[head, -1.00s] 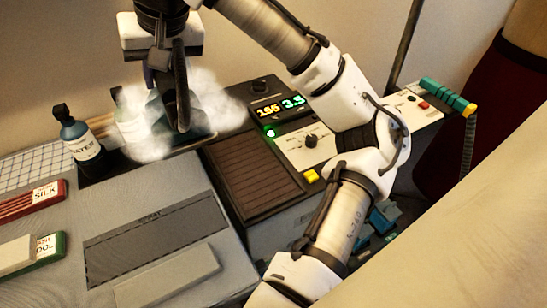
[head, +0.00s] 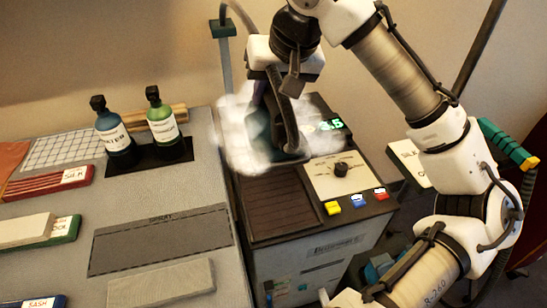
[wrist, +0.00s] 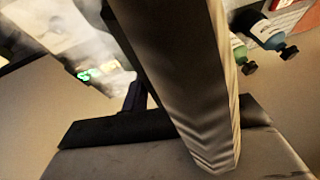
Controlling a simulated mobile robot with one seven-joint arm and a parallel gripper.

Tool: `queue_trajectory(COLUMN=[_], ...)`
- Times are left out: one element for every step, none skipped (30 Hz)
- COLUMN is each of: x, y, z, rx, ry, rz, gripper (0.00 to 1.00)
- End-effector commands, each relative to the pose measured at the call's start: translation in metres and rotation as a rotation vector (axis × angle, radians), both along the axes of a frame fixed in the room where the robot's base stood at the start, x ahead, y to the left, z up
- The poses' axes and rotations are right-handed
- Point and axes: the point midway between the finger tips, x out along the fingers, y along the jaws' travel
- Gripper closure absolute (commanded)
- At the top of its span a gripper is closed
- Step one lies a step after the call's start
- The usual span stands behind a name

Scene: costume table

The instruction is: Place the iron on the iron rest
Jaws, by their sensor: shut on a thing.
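The iron (head: 260,128) is dark teal and wrapped in white steam in the head view. My gripper (head: 290,86) is shut on it from above. The iron is held over the back part of the iron rest, a dark ribbed plate (head: 270,208) on top of the grey steam station. The front of the plate is bare. Steam blurs the iron's lower edge, so its gap to the plate is unclear. In the wrist view a large dark bar crosses the picture and hides most of the grip.
A blue bottle (head: 116,138) and a green bottle (head: 163,122) stand on a dark mat left of the station. A control panel with a knob (head: 341,169) and a green display (head: 331,125) lies to the right.

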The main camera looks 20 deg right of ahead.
Motion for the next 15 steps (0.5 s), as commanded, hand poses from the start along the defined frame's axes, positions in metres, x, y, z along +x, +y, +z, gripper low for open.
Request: queue_trajectory(x=[-0.001, -0.001, -0.001, -0.001, -0.001, -0.001, -0.001, -0.001, -0.001, -0.001, -0.001, -0.001, -0.001, -0.001, 0.0], y=[0.0, -0.001, -0.001, -0.001, -0.001, -0.001, -0.001, -0.001, -0.001, 0.0, -0.001, -0.001, 0.0, 0.0, 0.0], z=[-0.011, -0.017, -0.027, -0.034, -0.041, -0.05, -0.056, -0.063, -0.072, -0.078, -0.083, -0.09, -0.094, -0.098, -0.102], rx=[0.001, 0.001, 0.002, 0.001, 0.0, 0.002, 0.002, 0.002, 0.002, 0.002, 0.001, 0.001, 0.001, 0.0, 0.0], ry=[-0.002, -0.002, -0.001, -0.002, -0.002, -0.001, -0.001, -0.002, -0.002, -0.002, -0.001, -0.003, -0.003, -0.002, -0.004], rz=[-0.001, -0.002, -0.002, -0.001, -0.001, -0.003, -0.002, -0.002, -0.003, -0.002, -0.003, -0.002, -0.001, -0.001, -0.002], gripper=[1.0, 1.0, 1.0, 1.0, 1.0, 1.0, 1.0, 1.0, 1.0, 1.0, 1.0, 1.0, 1.0, 1.0, 1.0])
